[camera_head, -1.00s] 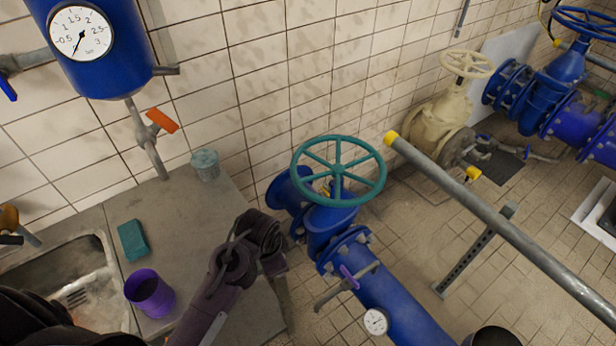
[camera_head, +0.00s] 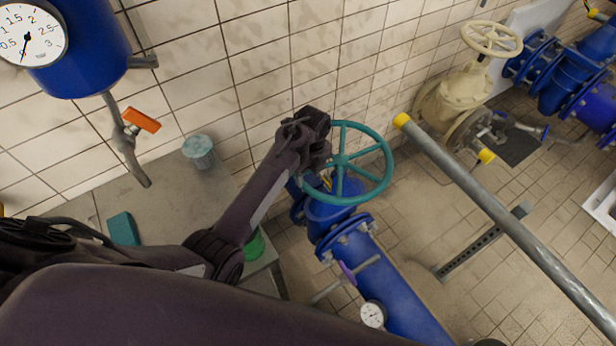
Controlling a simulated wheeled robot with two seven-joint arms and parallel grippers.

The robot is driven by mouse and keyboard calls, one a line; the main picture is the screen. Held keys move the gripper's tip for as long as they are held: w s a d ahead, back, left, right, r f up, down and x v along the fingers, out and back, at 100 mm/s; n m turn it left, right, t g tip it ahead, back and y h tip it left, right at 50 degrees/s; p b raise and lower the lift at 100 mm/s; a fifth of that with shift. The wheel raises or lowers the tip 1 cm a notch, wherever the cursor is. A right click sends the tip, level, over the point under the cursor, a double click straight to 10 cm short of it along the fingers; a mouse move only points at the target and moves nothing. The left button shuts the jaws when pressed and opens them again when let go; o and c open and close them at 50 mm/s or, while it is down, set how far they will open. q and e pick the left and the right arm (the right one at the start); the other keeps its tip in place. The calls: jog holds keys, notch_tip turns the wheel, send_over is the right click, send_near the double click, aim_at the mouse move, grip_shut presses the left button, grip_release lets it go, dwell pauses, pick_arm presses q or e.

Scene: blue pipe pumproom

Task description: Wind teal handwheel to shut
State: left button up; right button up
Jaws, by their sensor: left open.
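The teal handwheel (camera_head: 381,152) sits on top of the blue valve (camera_head: 327,214), with its spokes and hub showing. My left arm reaches in from the lower left. My left gripper (camera_head: 318,160) is open at the wheel's left rim and covers part of it. I cannot tell whether its fingers touch or straddle the rim. My right gripper is not in view.
A grey rail (camera_head: 500,218) with a yellow end runs close on the wheel's right. A cream valve (camera_head: 462,95) stands behind it. A lidded container (camera_head: 199,151) and a teal block (camera_head: 123,229) are on the counter (camera_head: 165,180). A tiled wall is behind.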

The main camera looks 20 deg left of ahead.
aim_at(307, 185)
pick_arm(q)
jog(key=f, duration=0.5)
jog(key=shift+w+a, duration=0.2)
jog(key=shift+w, duration=0.1)
jog(key=shift+s+r, duration=0.15)
jog(key=shift+s, duration=0.15)
jog(key=shift+c, duration=0.4)
jog(key=shift+w, duration=0.1)
grip_shut()
